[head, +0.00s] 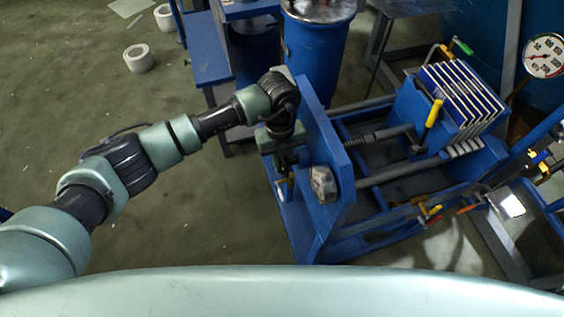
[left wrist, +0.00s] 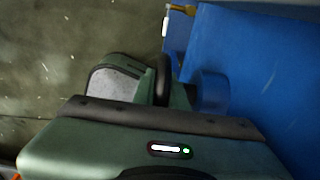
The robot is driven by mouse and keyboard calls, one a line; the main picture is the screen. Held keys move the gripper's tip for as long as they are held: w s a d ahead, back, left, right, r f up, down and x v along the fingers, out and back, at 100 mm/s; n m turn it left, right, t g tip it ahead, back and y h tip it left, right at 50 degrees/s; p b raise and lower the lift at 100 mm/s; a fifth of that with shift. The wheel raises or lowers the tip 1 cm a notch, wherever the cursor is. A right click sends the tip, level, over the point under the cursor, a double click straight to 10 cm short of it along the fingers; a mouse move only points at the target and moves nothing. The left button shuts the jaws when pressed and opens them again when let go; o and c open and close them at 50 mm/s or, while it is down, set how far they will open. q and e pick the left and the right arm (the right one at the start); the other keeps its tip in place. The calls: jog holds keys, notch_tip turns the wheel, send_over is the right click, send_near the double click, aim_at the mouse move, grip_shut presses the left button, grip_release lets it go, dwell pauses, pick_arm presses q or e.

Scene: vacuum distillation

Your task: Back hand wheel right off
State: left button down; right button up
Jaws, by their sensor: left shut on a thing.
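My left gripper (head: 284,158) is at the outer left face of the blue end plate (head: 328,150) of the filter press, with my arm reaching in from the left. In the left wrist view, the gripper (left wrist: 152,88) is shut on a dark rounded rim (left wrist: 162,78), which looks like part of the hand wheel. A short blue hub (left wrist: 209,91) stands beside it, against the blue plate (left wrist: 270,85). Most of the wheel is hidden by my gripper and wrist. My right gripper is not in view.
The press's screw (head: 368,135), rods and white-edged filter plates (head: 464,95) lie right of the end plate. A blue vessel (head: 314,50) stands behind my wrist. The floor at left is mostly clear, with white rolls (head: 139,59).

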pick_arm(q)
jog(key=shift+g+b, duration=0.3)
jog(key=shift+g, duration=0.4)
jog(key=c, duration=1.4)
grip_release()
jog(key=shift+c, duration=0.2)
jog(key=shift+b+v, duration=0.3)
jog(key=shift+v, duration=3.6)
jog(key=shift+a, duration=0.15)
